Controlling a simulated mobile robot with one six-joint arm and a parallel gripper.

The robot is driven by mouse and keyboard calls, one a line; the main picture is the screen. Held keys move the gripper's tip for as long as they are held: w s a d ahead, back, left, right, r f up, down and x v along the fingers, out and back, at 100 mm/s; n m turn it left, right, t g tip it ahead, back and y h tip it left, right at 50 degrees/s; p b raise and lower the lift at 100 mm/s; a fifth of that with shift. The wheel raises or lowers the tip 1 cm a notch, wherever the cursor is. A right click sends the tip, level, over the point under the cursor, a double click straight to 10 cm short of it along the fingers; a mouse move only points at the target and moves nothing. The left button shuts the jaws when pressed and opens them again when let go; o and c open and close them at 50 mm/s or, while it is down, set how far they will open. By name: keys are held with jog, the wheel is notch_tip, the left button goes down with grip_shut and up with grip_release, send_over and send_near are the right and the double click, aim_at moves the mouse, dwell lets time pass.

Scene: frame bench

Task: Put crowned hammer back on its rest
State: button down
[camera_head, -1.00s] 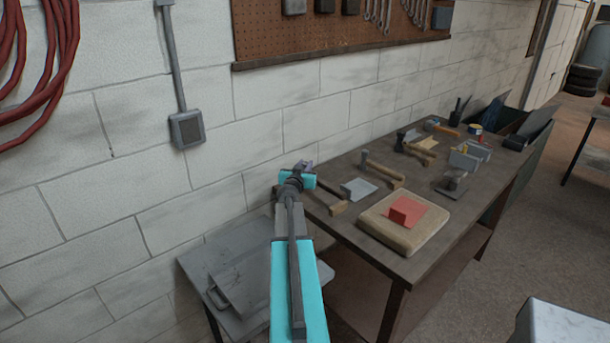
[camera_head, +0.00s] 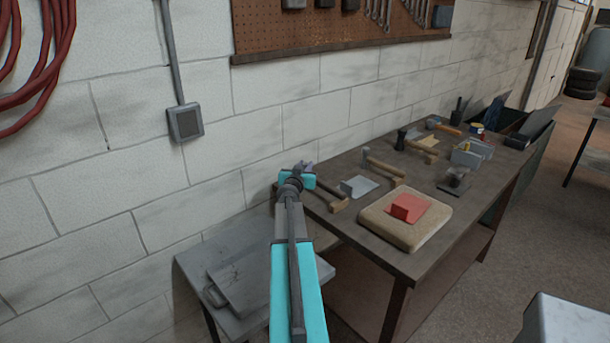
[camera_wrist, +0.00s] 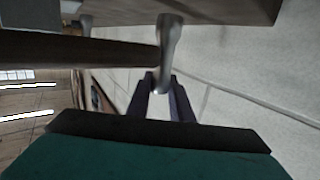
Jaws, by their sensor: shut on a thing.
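In the wrist view, my gripper (camera_wrist: 164,98) has its two dark purple fingers closed around one end of a grey metal hammer head. This hammer (camera_wrist: 85,50), which I take to be the crowned hammer, has a dark handle running left across the picture. In the head view, my gripper (camera_head: 307,167) is at the near left corner of the bench, by the wall. A dark handle (camera_head: 328,189) slants right from it towards a tan wooden piece (camera_head: 341,206). I cannot tell whether the handle touches that piece, or which piece is the rest.
On the bench (camera_head: 440,240), a grey plate (camera_head: 358,187), another hammer (camera_head: 385,168) and a beige pad (camera_head: 395,230) with a red block (camera_head: 410,207) lie close by. Several tools stand farther back. A low grey table (camera_head: 205,255) stands below my arm.

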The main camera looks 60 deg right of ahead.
jog(key=shift+f+b, duration=0.6)
jog(key=c, duration=1.6)
grip_release()
jog(key=shift+o, duration=0.2)
jog(key=shift+a, duration=0.1)
jog(key=v, duration=1.2)
